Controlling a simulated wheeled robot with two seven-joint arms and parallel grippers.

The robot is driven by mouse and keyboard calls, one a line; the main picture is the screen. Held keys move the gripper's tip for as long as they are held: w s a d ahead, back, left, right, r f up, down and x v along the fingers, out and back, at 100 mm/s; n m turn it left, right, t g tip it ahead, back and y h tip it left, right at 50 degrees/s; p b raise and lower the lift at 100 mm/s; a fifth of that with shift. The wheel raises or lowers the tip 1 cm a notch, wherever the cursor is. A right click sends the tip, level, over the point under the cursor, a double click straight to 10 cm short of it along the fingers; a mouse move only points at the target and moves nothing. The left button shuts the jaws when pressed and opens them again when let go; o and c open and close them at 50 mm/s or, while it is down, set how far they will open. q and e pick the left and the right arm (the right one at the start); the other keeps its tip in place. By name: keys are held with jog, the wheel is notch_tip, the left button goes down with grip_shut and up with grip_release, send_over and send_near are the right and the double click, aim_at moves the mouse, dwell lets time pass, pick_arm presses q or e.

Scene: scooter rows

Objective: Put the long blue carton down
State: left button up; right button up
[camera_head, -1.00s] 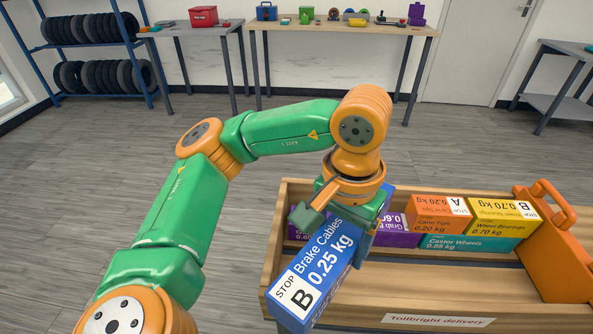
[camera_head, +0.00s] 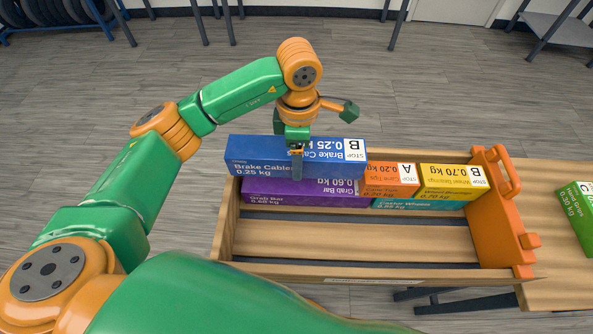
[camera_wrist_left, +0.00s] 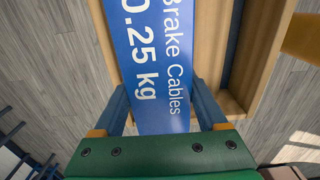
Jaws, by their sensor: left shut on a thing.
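The long blue Brake Cables carton (camera_head: 245,157) lies left to right above the back left part of the wooden tray (camera_head: 370,276). Its left end reaches a little past the purple carton below. My left gripper (camera_head: 295,163) is shut on the blue carton near its middle, from above. In the left wrist view, the fingers (camera_wrist_left: 160,103) sit on both long sides of the carton (camera_wrist_left: 150,45). The purple Grab Bar carton (camera_head: 290,199) lies in the tray just below and in front of it. I cannot tell whether the two touch. My right gripper is not in view.
An orange carton (camera_head: 390,188) and a yellow carton (camera_head: 452,182) sit on a teal carton (camera_head: 418,205) at the tray's back right. The tray's front half is empty. An orange end piece (camera_head: 503,215) closes the right side. A green carton (camera_head: 579,213) lies farther right.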

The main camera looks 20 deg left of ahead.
aim_at(297, 183)
pick_arm(q)
notch_tip(297, 183, down, 7)
jog(key=shift+r+p, duration=0.1)
jog(key=shift+p, duration=0.2)
jog(key=shift+f, duration=0.45)
jog(key=o, duration=1.6)
jog(key=shift+c, duration=0.2)
jog(key=shift+r, duration=0.55)
notch_tip(297, 183, up, 11)
jog(key=shift+r+b, duration=0.15)
jog(key=shift+b, duration=0.6)
